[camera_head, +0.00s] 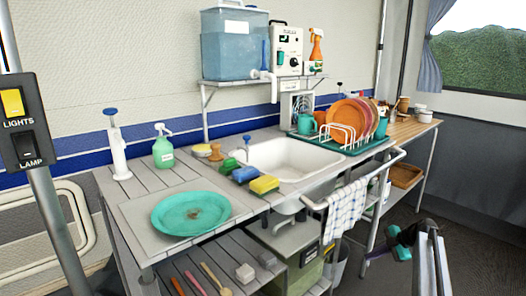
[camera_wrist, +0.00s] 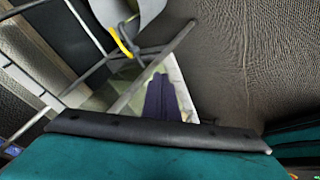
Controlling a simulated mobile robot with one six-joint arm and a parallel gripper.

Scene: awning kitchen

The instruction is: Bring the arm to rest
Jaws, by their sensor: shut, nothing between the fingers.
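My gripper (camera_head: 372,254) is low at the right in the head view, in front of the counter and above the dark floor. It looks small and dark, with a teal part behind it on my arm. It is shut and holds nothing. It hangs clear of the counter top, to the right of the striped towel.
A striped towel (camera_head: 347,211) hangs on the rail near my arm. The sink (camera_head: 290,160), teal plate (camera_head: 190,213) and dish rack (camera_head: 343,145) are on the counter. A lower slatted shelf holds utensils. The floor (camera_head: 480,235) at right is open. The wrist view shows metal legs and floor (camera_wrist: 250,60).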

